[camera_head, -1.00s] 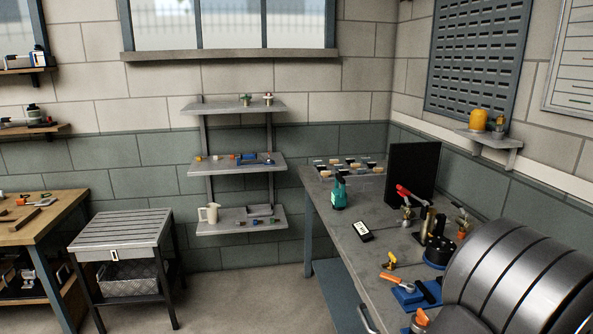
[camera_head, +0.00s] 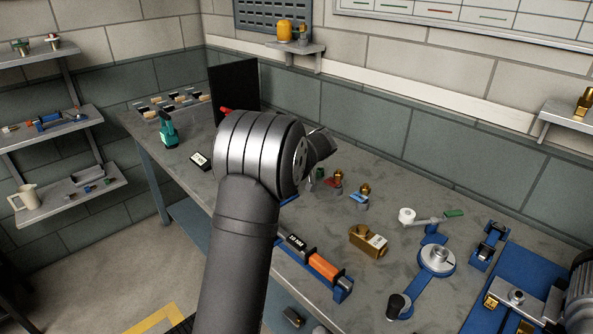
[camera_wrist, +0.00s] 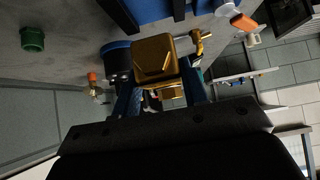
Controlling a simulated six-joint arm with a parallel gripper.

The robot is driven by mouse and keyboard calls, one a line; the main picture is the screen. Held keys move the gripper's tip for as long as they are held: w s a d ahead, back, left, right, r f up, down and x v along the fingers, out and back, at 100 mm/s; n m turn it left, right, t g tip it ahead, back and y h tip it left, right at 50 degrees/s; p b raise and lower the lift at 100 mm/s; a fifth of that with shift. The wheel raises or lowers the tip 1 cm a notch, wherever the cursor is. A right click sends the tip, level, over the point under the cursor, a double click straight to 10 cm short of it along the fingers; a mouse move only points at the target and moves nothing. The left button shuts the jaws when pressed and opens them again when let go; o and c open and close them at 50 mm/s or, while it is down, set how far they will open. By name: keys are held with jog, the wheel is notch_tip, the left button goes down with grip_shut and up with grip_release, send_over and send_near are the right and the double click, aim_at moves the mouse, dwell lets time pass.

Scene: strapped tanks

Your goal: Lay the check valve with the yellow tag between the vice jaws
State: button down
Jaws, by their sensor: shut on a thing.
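My gripper (camera_wrist: 160,92) shows in the wrist view as two blue fingers. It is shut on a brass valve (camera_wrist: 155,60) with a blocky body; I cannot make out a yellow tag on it. In the head view my own arm hides the gripper and the held valve. A second brass block-shaped valve (camera_head: 367,240) with a pale tag lies on the bench, right of my arm. What looks like the vice (camera_head: 518,297), a blue base with steel and brass parts, is at the lower right, partly cut off.
The grey bench (camera_head: 410,185) also holds small valves (camera_head: 335,182), a round blue-based fixture (camera_head: 436,258) and an orange-and-black tool in a blue holder (camera_head: 315,265). A black panel (camera_head: 234,95) stands behind my arm.

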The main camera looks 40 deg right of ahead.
dwell(0.3)
jog(key=shift+f, duration=3.45)
jog(key=c, duration=0.8)
grip_release()
jog(key=shift+o, duration=0.2)
jog(key=shift+f, duration=0.1)
jog(key=v, duration=1.7)
jog(key=shift+s, duration=0.15)
